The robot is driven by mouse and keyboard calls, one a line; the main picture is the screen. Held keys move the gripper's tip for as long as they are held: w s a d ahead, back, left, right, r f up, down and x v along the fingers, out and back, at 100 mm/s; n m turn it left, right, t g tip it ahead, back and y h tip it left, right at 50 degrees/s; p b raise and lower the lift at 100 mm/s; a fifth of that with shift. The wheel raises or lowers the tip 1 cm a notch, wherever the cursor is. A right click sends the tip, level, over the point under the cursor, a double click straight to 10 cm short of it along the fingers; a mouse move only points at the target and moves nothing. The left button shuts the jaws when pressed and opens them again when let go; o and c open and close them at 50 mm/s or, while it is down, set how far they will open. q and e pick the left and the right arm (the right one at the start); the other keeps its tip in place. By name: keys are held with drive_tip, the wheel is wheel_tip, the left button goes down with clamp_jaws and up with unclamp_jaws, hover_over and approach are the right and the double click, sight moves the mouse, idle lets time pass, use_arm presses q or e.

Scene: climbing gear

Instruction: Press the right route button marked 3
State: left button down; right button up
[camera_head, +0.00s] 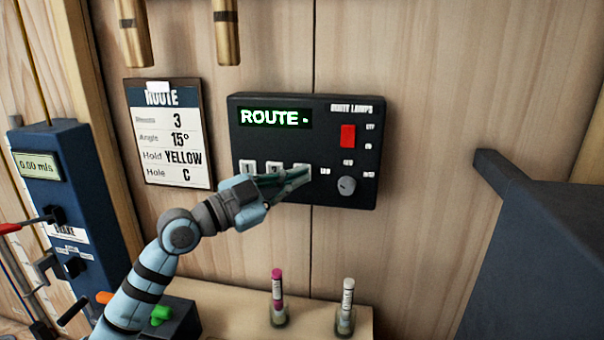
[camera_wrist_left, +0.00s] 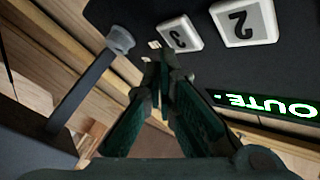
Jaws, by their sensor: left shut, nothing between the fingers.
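The dark control panel (camera_head: 325,185) on the wooden wall has white route buttons in a row under a green display (camera_head: 275,117) reading "ROUTE -". Buttons 1 (camera_head: 247,167) and 2 (camera_head: 273,165) show in the head view. The right one is mostly covered by my left gripper (camera_head: 306,174). In the left wrist view, upside down, button 3 (camera_wrist_left: 180,34) and button 2 (camera_wrist_left: 243,22) are clear. My left gripper (camera_wrist_left: 162,62) is shut and empty, its fingertips close by button 3. I cannot tell whether they touch it. My right gripper is out of view.
The panel also has a red switch (camera_head: 348,136) and a grey knob (camera_head: 346,186). A route card (camera_head: 168,135) hangs to the left, beside a blue device (camera_head: 60,185). Two small vials (camera_head: 278,300) (camera_head: 345,308) stand on the ledge below. A dark block (camera_head: 545,250) juts out at right.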

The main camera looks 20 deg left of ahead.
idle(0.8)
use_arm(q)
drive_tip(key=shift+w+a, duration=0.1)
drive_tip(key=shift+w, duration=0.3)
drive_tip(key=shift+w+a+b, duration=0.15)
drive_tip(key=shift+w+b, duration=0.2)
drive_tip(key=shift+b, duration=0.05)
idle(0.4)
idle(0.3)
drive_tip(key=shift+s+d, duration=0.25)
drive_tip(key=shift+s, duration=0.5)
drive_tip(key=shift+s, duration=0.1)
drive_tip(key=shift+s+d, duration=0.2)
drive_tip(key=shift+s, duration=0.6)
drive_tip(key=shift+s+d, duration=0.2)
drive_tip(key=shift+s, duration=0.55)
drive_tip(key=shift+s+d, duration=0.2)
drive_tip(key=shift+s, duration=0.6)
